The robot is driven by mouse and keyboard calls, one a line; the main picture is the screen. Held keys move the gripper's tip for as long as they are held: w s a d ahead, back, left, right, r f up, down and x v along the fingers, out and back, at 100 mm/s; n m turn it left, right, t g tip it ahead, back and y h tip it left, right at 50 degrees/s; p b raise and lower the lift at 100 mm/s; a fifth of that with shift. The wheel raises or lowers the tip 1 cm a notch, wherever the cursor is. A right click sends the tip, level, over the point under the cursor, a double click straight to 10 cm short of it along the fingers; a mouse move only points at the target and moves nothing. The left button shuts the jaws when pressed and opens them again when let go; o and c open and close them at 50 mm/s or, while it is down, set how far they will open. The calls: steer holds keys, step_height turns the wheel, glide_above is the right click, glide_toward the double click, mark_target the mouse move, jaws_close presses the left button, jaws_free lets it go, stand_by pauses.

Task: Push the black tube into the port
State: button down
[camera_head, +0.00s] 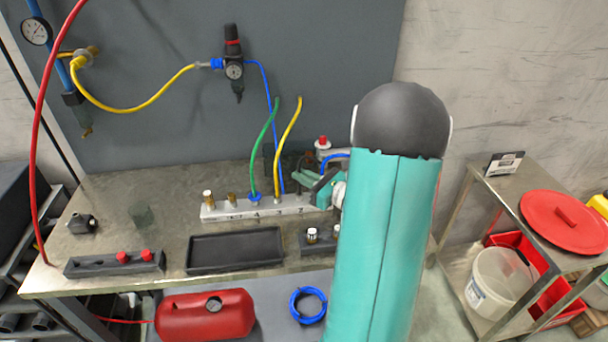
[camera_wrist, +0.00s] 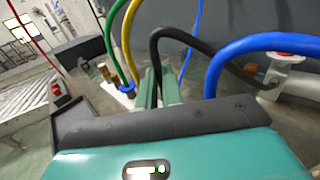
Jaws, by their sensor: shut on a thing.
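In the wrist view my gripper (camera_wrist: 158,88) is shut on the black tube (camera_wrist: 156,48), which rises from between the fingers and loops over to the right. The black tube's lower end and the port below are hidden by the fingers, so I cannot tell whether they touch.
A black tray (camera_head: 236,268) and a dark rack with red caps (camera_head: 115,263) lie in front. A white fitting with a red top (camera_wrist: 290,66) stands to the right. A blue tube (camera_wrist: 250,43) crosses close by. My arm hides the bench's right end.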

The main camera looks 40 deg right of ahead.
steer(key=shift+f, duration=0.95)
steer(key=c, duration=1.5)
jaws_free()
steer(key=shift+r, duration=0.45)
steer(key=s+a+r, duration=0.2)
steer(key=s+r, duration=0.1)
steer(key=r, duration=0.1)
steer(key=s+a+r, duration=0.3)
steer(key=s+r, duration=0.1)
steer(key=s+a+r, duration=0.3)
steer(key=s+r, duration=0.1)
steer(key=shift+s, duration=0.25)
